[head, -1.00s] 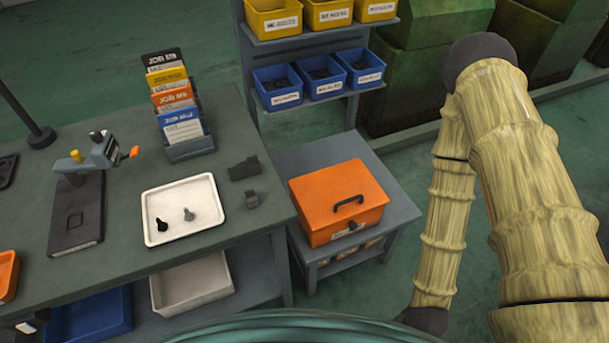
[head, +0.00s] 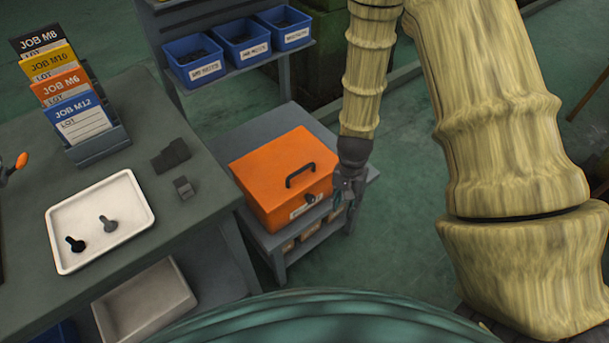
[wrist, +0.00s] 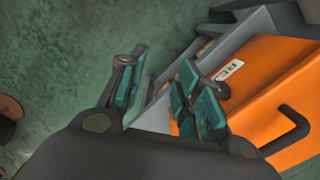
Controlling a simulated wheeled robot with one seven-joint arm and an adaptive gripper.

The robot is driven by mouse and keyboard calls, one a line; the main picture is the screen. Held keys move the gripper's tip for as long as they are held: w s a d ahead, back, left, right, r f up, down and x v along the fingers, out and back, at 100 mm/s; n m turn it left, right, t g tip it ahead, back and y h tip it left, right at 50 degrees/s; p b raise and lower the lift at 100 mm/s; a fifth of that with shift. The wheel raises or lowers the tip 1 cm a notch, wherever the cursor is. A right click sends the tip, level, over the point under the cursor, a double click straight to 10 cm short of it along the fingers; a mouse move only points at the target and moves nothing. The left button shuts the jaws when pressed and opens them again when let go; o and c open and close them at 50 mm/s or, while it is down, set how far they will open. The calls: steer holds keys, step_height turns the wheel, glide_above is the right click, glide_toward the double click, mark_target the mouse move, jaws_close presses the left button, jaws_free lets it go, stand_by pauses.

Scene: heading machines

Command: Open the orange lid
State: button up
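The orange lid (head: 272,168) tops an orange box on a small grey stand, and it is closed. A dark arched handle (head: 300,174) is on the lid, and a dark round knob or latch (head: 310,198) is on the box front beside a white label. My gripper (head: 342,196) hangs just right of the box front, apart from the handle. In the wrist view my gripper (wrist: 160,88) has its two teal-padded fingers spread with nothing between them. The orange lid (wrist: 262,85) and handle (wrist: 291,130) lie to the right there, partly behind one finger.
The grey stand (head: 262,128) has a lower shelf with small boxes. A workbench (head: 205,215) on the left carries a white tray (head: 140,222) with two bolts and a card rack (head: 98,148). Blue bins (head: 240,42) stand behind. Floor right of the stand is clear.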

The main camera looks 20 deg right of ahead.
steer(key=w+a+r+m+y+b, duration=0.1)
steer(key=w+r+m+y+b, duration=0.15)
steer(key=w+r+b, duration=0.4)
steer(key=m+t+y+b, duration=0.1)
steer(key=m+y, duration=0.1)
glide_toward(302, 169)
steer(key=shift+t, duration=0.3)
steer(key=x, duration=0.4)
steer(key=b+x, duration=0.1)
steer(key=x, duration=0.3)
steer(key=shift+s, duration=0.25)
jaws_close()
